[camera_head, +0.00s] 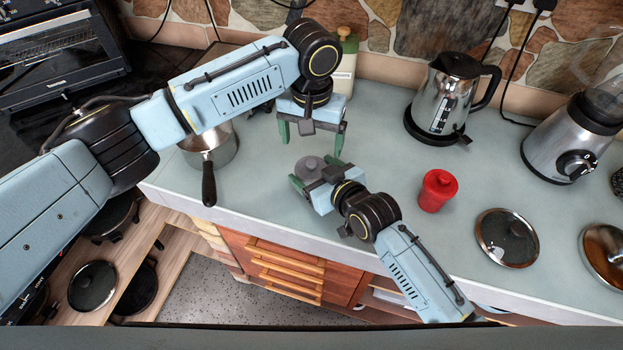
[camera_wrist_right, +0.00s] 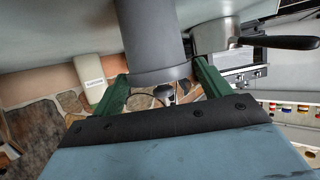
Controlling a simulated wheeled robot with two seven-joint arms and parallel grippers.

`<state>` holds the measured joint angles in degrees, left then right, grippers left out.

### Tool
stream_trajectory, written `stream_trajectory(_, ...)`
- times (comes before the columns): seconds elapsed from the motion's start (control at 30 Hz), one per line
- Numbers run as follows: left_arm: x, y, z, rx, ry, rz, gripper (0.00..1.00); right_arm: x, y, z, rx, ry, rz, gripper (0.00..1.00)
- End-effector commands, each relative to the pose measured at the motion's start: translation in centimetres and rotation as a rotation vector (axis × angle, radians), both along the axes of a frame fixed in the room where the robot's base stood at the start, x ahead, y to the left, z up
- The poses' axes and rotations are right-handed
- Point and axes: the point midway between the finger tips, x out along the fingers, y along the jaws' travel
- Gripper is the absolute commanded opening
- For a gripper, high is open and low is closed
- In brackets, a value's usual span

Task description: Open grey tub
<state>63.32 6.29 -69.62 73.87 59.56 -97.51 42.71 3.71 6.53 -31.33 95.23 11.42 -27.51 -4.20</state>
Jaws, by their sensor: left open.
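The grey tub (camera_head: 309,166) stands on the counter, its round lid with a small knob seen from above in the head view. In the right wrist view the tub (camera_wrist_right: 153,35) is a plain grey cylinder with a wider rim, shown upside down. My right gripper (camera_head: 314,173) has its green fingers on either side of the tub. In the right wrist view the gripper (camera_wrist_right: 160,75) appears shut on it, fingertips against the rim. My left gripper (camera_head: 311,136) is open and empty, fingers pointing down, just behind and above the tub. The tub's lower body is hidden in the head view.
A saucepan (camera_head: 222,148) with a dark handle stands left of the tub. A bottle (camera_head: 345,72) is behind my left gripper. A red jar (camera_head: 438,190), a glass lid (camera_head: 507,238), a kettle (camera_head: 444,95) and a blender (camera_head: 566,140) stand to the right.

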Motion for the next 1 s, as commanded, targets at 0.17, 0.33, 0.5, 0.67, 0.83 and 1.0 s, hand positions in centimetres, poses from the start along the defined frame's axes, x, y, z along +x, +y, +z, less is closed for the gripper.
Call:
stream_trajectory(0.17, 0.00, 0.00, 0.00, 0.000, 0.000, 0.000, 0.87, -0.02, -0.02, -0.01, 0.000, 0.000, 0.000, 0.53)
stream_trajectory(0.33, 0.00, 0.00, 0.00, 0.000, 0.000, 0.000, 0.87, -0.02, -0.04, -0.03, -0.001, 0.001, 0.000, 0.31)
stream_trajectory(0.5, 0.00, 0.00, 0.00, 0.000, 0.000, 0.000, 0.87, -0.02, -0.04, -0.03, -0.001, 0.001, 0.000, 0.86)
stream_trajectory(0.67, 0.00, 0.00, 0.00, 0.000, 0.000, 0.000, 0.87, -0.02, -0.04, -0.03, -0.001, 0.001, 0.000, 0.93)
stream_trajectory(0.83, 0.00, 0.00, 0.01, 0.000, 0.000, 0.000, 0.87, -0.06, -0.07, -0.01, -0.001, 0.001, 0.000, 0.93)
stream_trajectory(1.0, 0.00, 0.00, 0.12, 0.000, 0.000, 0.000, 0.87, -0.94, -0.70, 0.38, -0.001, 0.001, -0.001, 0.93)
